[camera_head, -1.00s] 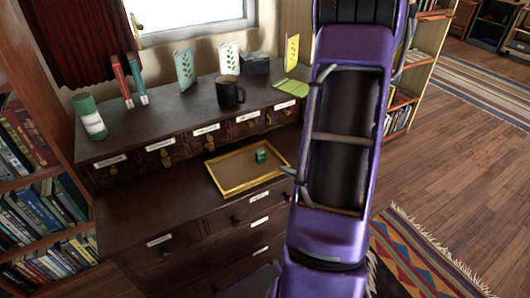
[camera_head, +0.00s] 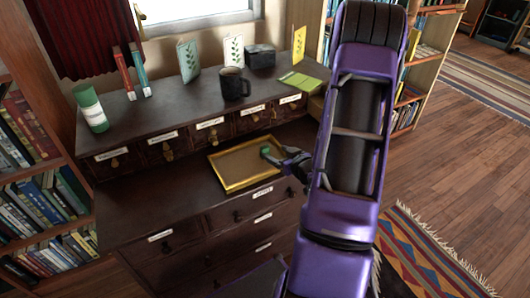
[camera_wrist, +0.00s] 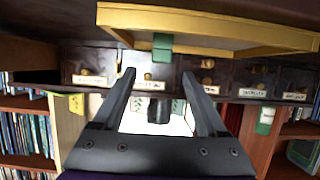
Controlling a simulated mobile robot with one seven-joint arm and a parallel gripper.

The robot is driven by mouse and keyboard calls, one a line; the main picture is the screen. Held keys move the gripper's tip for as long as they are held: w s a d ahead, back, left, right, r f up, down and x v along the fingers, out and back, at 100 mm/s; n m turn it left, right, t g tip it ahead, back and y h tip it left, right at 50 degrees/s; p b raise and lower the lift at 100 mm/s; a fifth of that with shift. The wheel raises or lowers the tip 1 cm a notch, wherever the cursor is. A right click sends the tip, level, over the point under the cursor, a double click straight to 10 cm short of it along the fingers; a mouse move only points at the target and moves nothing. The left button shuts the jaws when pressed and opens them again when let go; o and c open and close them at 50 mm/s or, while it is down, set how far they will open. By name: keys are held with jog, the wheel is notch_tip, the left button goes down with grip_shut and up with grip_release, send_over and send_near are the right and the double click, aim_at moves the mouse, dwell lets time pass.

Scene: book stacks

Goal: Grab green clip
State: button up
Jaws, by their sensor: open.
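The green clip (camera_head: 266,150) is a small green block in the right part of the shallow gold-rimmed tray (camera_head: 222,187). In the wrist view, which is upside down, the clip (camera_wrist: 162,46) shows against the tray's gold rim (camera_wrist: 210,22), near the top of the picture. My gripper (camera_head: 280,158) is just right of the clip in the head view, its fingers pointing toward it. In the wrist view my gripper (camera_wrist: 159,74) is open and empty, and the clip lies beyond the fingertips, roughly in line with the gap. Contact with the clip is not visible.
The tray rests on a dark cabinet (camera_head: 150,205) below a row of small labelled drawers. On the upper shelf stand a black mug (camera_head: 233,88), a green cylinder (camera_head: 91,108), several books and cards. Bookshelves flank the cabinet. The counter left of the tray is clear.

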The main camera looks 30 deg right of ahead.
aim_at(266, 148)
jog(key=shift+b+x, duration=0.3)
jog(key=shift+x, duration=2.65)
jog(key=shift+a, duration=0.15)
grip_shut()
